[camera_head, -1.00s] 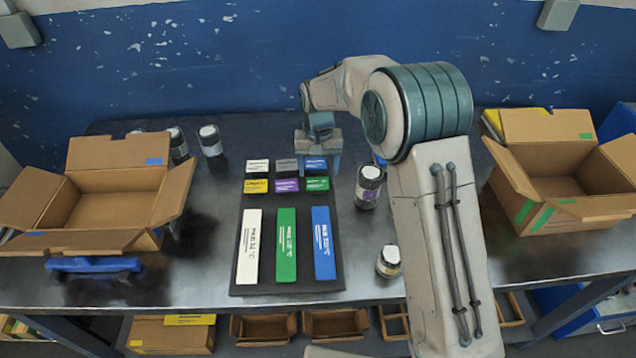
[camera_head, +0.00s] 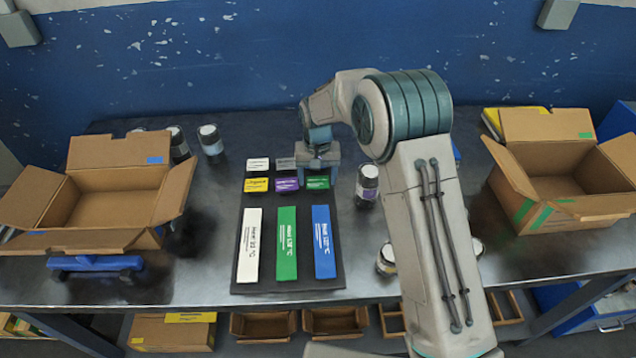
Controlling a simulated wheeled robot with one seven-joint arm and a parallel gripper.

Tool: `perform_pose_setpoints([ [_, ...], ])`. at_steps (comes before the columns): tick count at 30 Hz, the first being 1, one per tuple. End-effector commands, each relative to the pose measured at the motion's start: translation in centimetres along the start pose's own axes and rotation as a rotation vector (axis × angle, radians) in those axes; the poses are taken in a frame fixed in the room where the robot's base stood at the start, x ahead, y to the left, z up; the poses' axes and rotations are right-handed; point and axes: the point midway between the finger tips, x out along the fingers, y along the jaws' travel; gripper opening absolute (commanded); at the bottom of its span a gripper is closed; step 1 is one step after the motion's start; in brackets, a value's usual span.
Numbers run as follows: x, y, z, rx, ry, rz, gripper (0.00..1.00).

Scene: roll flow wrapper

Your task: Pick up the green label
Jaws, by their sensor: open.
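A small green label (camera_head: 317,183) lies on the dark mat (camera_head: 268,225), at the right end of the second row of small labels. A long green strip (camera_head: 287,245) lies lower on the mat, between a white strip (camera_head: 250,246) and a blue strip (camera_head: 324,242). My gripper (camera_head: 317,178) is open and points down at the small green label, partly in front of its back edge. I cannot tell whether the fingers touch it. The small blue label behind it is hidden by the gripper.
Small white, grey, yellow (camera_head: 257,185) and purple (camera_head: 287,185) labels lie close on the left. A jar (camera_head: 367,184) stands just right of the mat. Open cardboard boxes stand at the left (camera_head: 118,190) and right (camera_head: 560,165).

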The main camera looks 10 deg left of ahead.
Motion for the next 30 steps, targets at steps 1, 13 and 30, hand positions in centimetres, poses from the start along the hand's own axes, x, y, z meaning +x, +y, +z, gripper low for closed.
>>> perform_pose_setpoints([
  [1,0.15,0.00,0.00,0.000,0.000,0.000,0.67],
  [13,0.16,0.01,0.00,0.000,0.000,0.000,0.45],
  [30,-0.46,0.01,-0.01,0.000,0.000,0.000,0.34],
])
